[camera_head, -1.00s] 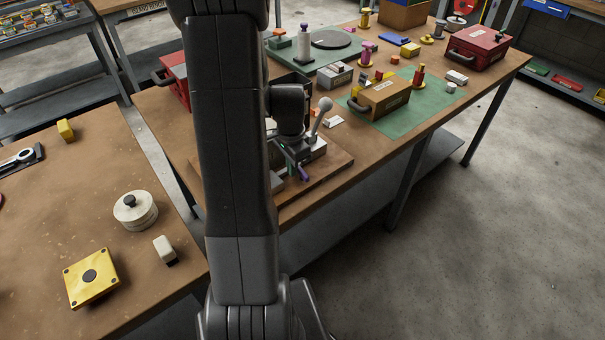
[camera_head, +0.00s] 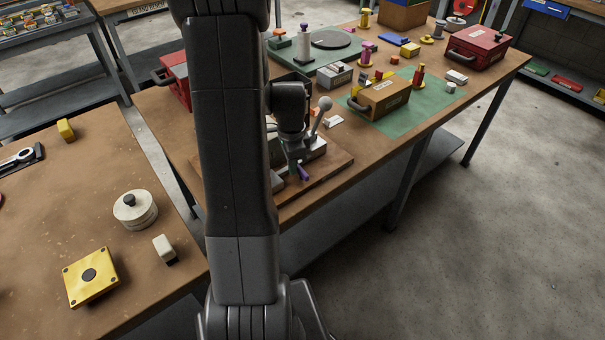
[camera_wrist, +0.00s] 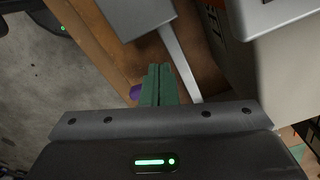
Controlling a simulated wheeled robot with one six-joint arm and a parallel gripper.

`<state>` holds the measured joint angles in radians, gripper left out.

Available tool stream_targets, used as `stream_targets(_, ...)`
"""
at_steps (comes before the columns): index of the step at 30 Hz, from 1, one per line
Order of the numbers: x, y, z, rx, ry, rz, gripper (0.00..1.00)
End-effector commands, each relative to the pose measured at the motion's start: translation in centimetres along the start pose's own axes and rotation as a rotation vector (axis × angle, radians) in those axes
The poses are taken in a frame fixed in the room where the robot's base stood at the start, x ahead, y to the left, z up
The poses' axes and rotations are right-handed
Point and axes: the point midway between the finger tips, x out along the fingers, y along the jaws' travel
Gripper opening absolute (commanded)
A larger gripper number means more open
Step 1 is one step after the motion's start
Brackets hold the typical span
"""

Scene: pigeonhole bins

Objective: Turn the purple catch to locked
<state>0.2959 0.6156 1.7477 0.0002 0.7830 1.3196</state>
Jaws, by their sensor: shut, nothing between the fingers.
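The purple catch (camera_head: 304,172) shows near the front edge of the wooden board on the workbench, partly behind my gripper (camera_head: 294,171). In the wrist view a small part of the purple catch (camera_wrist: 136,92) sticks out to the left of my green fingertips (camera_wrist: 158,72). The fingers are shut together with nothing between them. They are right beside the catch; whether they touch it I cannot tell. The rest of the catch and any lock marking are hidden.
A grey lever with a ball knob (camera_head: 325,103) rises close behind my gripper. A grey block (camera_wrist: 138,14) and a light bar (camera_wrist: 181,64) lie beyond the fingertips in the wrist view. A wooden box (camera_head: 384,97) with a handle stands to the right on a green mat (camera_head: 432,108).

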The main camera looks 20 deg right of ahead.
Motion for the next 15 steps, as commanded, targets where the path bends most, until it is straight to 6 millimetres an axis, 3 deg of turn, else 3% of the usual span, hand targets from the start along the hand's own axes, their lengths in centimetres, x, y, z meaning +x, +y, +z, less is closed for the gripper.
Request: stream_targets(15,-0.65,0.49,0.30,-0.007,0.002,-0.007,0.00)
